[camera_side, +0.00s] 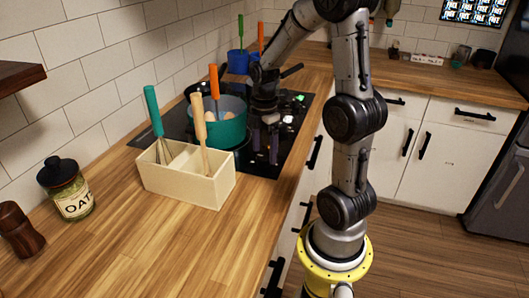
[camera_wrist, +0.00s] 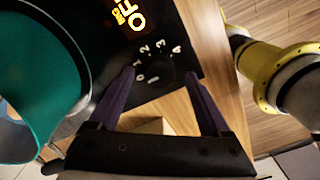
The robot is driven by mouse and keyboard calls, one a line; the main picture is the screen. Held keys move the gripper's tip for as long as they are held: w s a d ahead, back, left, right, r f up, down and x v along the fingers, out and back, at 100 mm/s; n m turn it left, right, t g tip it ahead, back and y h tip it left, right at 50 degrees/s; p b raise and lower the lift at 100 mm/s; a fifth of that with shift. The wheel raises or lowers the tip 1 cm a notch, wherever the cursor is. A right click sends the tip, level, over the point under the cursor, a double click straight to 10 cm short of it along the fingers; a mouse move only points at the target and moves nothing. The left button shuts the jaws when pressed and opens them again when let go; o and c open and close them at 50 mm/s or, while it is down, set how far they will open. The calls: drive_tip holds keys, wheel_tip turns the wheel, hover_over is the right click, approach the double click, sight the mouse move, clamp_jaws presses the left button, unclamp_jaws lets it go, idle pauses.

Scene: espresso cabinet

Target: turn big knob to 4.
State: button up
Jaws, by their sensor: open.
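The big knob (camera_wrist: 156,72) is dark and round, on the black cooktop (camera_wrist: 190,20). White numbers 0 to 4 curve around it, with 4 at its upper right in the wrist view. A small white mark shows near its lower edge; I cannot tell for sure that it is the pointer. My gripper (camera_wrist: 161,76) is open, with its purple fingers on either side of the knob. I cannot tell whether they touch it. In the side view my gripper (camera_side: 266,148) points down over the cooktop's right part, and the knob cannot be made out.
A teal pot (camera_side: 227,138) stands on the cooktop close left of my gripper, holding an orange-handled utensil. A wooden utensil box (camera_side: 190,186) stands in front. An oat jar (camera_side: 70,190) and a brown mill (camera_side: 20,232) are at left.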

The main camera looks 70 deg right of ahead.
drive_tip(key=shift+f, duration=0.7)
clamp_jaws()
